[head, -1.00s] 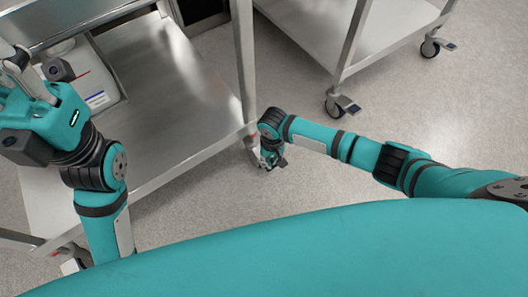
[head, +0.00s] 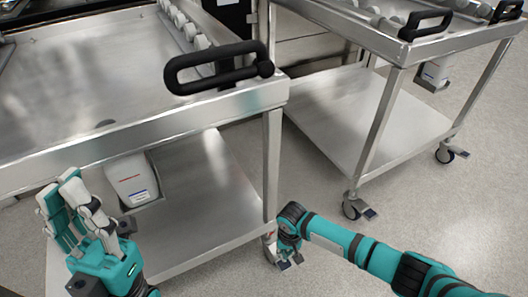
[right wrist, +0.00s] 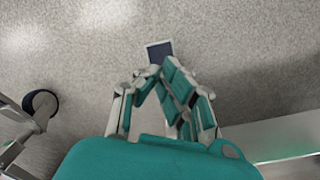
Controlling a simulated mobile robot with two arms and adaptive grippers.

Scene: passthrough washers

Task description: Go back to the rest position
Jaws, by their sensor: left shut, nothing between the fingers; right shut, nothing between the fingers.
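My left gripper (head: 62,192) is at the lower left of the head view, its fingers pointing up and away. It holds nothing and appears in front of the near steel cart's side, below its top. My right gripper (head: 285,264) hangs low at the middle of the head view, pointing down beside the near cart's front leg. In the right wrist view its fingers (right wrist: 152,76) converge over the speckled floor, with nothing between them. A small dark plate with a pale edge (right wrist: 159,51) lies just beyond the tips.
The near steel cart (head: 90,75) has a black handle (head: 215,66), a lower shelf (head: 205,185) and a white box (head: 132,181) under its top. Another cart (head: 400,38) stands to the right on casters (head: 352,208). Grey floor (head: 490,215) is free at right.

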